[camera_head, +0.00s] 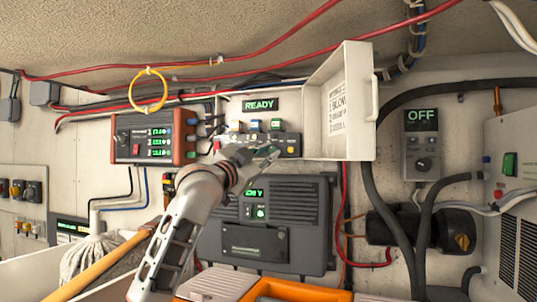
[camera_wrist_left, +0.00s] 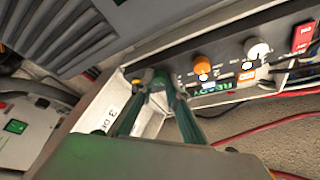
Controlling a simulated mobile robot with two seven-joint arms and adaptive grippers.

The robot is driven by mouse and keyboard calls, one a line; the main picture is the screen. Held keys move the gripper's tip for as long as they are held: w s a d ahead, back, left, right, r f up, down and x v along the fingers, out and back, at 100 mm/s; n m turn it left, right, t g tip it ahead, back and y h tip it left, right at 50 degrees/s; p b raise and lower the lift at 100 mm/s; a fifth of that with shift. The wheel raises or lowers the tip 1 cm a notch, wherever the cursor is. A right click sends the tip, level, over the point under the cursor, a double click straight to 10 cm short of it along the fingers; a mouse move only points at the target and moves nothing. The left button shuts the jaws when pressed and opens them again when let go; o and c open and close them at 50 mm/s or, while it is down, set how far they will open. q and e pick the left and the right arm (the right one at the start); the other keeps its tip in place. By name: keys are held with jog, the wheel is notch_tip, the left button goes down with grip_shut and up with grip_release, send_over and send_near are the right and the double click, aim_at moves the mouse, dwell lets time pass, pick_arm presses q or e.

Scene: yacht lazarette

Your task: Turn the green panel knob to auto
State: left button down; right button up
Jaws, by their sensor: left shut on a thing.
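The control panel (camera_head: 291,138) is under a lit READY display (camera_head: 260,104) on the back wall. In the left wrist view the green knob (camera_wrist_left: 160,78) sits at the panel's end, beside an orange knob (camera_wrist_left: 202,66) and a white knob (camera_wrist_left: 258,48). My left gripper (camera_head: 268,154) reaches up to the panel's right part and hides the green knob in the head view. In the left wrist view its fingers (camera_wrist_left: 157,92) are closed around the green knob. The knob's pointer and setting marks are too small to read. My right gripper is out of view.
An open white cover (camera_head: 353,105) stands out just right of the panel. A yellow button (camera_head: 291,150) is close beside my gripper. A red-sided box (camera_head: 152,136) is on the left, a dark grey unit (camera_head: 305,220) below, and a yellow ring (camera_head: 148,90) hangs upper left.

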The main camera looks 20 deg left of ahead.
pick_arm(q)
jog(key=m+g+h, duration=0.1)
jog(key=m, duration=0.3)
jog(key=shift+a+r, duration=0.15)
jog(key=shift+m, duration=0.3)
jog(key=shift+g, duration=0.3)
jog(key=c, duration=2)
grip_release()
notch_tip(320, 180, up, 10)
jog(key=shift+r, duration=0.1)
